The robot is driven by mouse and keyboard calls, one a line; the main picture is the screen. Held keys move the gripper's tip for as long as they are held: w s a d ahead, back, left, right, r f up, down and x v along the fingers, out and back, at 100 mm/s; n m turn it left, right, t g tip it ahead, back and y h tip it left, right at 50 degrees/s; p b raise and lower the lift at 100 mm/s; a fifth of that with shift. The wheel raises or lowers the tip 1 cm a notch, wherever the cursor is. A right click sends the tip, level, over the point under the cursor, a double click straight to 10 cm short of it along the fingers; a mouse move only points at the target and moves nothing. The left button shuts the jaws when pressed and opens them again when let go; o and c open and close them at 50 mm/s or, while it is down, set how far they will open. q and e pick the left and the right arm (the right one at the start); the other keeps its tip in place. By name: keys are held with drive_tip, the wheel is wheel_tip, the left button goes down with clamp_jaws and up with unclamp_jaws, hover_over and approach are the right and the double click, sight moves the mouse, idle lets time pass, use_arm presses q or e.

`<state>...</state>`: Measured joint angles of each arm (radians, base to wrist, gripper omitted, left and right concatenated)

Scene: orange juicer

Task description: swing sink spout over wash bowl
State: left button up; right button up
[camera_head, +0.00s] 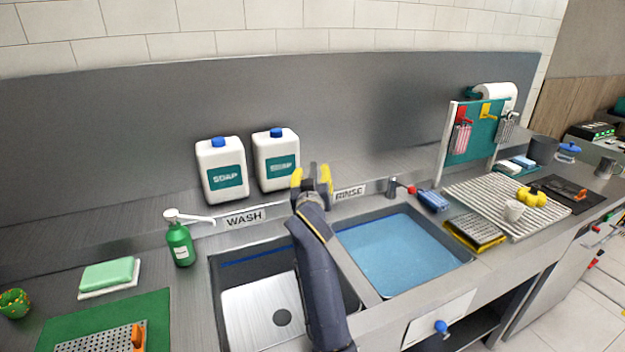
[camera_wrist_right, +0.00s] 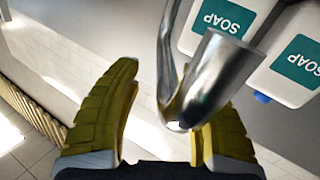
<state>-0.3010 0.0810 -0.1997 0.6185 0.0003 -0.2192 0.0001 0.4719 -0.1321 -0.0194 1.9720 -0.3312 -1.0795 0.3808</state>
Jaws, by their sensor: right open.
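My right gripper (camera_head: 311,178) is open, its yellow fingers raised near the back edge of the sinks, between the WASH and RINSE labels. In the right wrist view, the metal sink spout (camera_wrist_right: 205,80) reaches in between the two open fingers of the right gripper (camera_wrist_right: 172,100). Its end is closer to the right-hand finger; I cannot tell whether they touch. In the head view the spout is hidden behind my gripper and arm. The wash bowl (camera_head: 247,312) is the left basin, with a bare metal floor and a drain, partly covered by my right arm. My left gripper is out of view.
The rinse bowl (camera_head: 400,255), filled with blue water, lies right of my arm. Two soap jugs (camera_head: 222,188) stand behind the sinks. A green pump bottle (camera_head: 180,245) stands left of the wash bowl. A ribbed drying rack (camera_head: 480,190) is on the right.

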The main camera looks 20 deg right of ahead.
wheel_tip(320, 180, up, 9)
drive_tip(key=shift+f, duration=0.1)
idle(0.3)
drive_tip(key=shift+f, duration=0.1)
drive_tip(key=shift+c, duration=0.3)
